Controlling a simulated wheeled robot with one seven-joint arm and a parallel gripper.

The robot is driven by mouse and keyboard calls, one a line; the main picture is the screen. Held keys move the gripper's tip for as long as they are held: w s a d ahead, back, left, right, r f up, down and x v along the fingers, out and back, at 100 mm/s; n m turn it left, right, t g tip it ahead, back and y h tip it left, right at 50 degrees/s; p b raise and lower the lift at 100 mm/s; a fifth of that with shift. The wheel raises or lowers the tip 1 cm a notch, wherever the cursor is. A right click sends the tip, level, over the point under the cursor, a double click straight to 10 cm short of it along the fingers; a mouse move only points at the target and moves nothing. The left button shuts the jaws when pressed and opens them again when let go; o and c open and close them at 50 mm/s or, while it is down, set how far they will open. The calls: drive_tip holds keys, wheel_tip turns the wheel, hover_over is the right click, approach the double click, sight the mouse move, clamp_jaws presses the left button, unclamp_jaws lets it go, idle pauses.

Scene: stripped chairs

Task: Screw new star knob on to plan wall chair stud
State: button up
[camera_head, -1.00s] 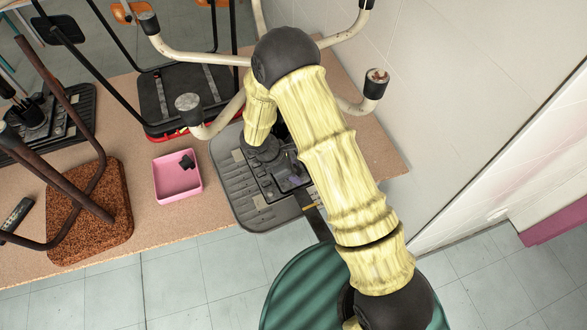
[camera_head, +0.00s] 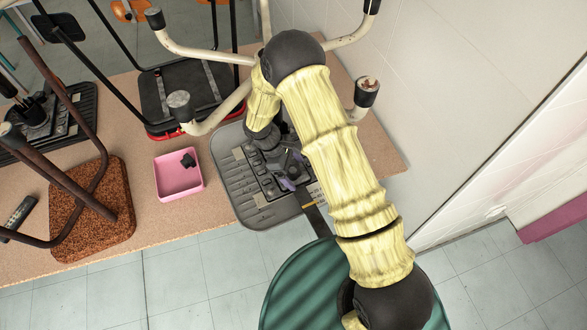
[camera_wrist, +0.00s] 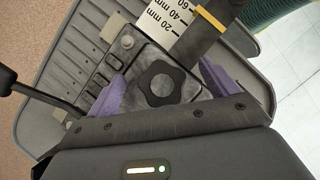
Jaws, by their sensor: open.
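An upturned chair nearest the wall has a grey ribbed seat (camera_head: 240,175) facing me and cream legs (camera_head: 205,55) with dark end caps. My gripper (camera_head: 292,172) is over its dark mounting plate. In the wrist view my gripper (camera_wrist: 163,80) is open, with its purple fingers apart. A black star knob (camera_wrist: 162,85) shows between them over the plate, with visible gaps on both sides. The stud is hidden, and I cannot tell how far the knob is seated. Another dark knob-like piece (camera_head: 188,160) lies in the pink tray (camera_head: 179,190).
A ruler strip (camera_wrist: 168,28) lies beside the plate in the wrist view. Other upturned chairs, one with a brown speckled seat (camera_head: 95,215), crowd the table (camera_head: 160,225). The white wall (camera_head: 440,90) is close on the right. A green round surface (camera_head: 300,280) is in front.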

sight(293, 169)
drive_tip(key=shift+r+p, duration=1.3)
drive_tip(key=shift+r, duration=0.5)
drive_tip(key=shift+f, duration=0.1)
drive_tip(key=n+t+b, duration=0.1)
drive_tip(key=n+t, duration=0.1)
drive_tip(key=n, duration=0.2)
drive_tip(key=shift+a+f+n, duration=0.1)
drive_tip(key=shift+n, duration=0.2)
drive_tip(key=n+t+b, duration=0.1)
drive_tip(key=n+b, duration=0.1)
drive_tip(key=shift+f+n+t, duration=0.15)
drive_tip(key=shift+n+t, duration=0.15)
drive_tip(key=shift+n, duration=0.1)
drive_tip(key=n+t+y+b, duration=0.1)
drive_tip(key=n+b, duration=0.3)
drive_tip(key=shift+t, duration=0.3)
drive_tip(key=shift+w+r+n+b, duration=0.1)
drive_tip(key=shift+r+n+b, duration=0.2)
drive_tip(key=shift+n+b, duration=0.1)
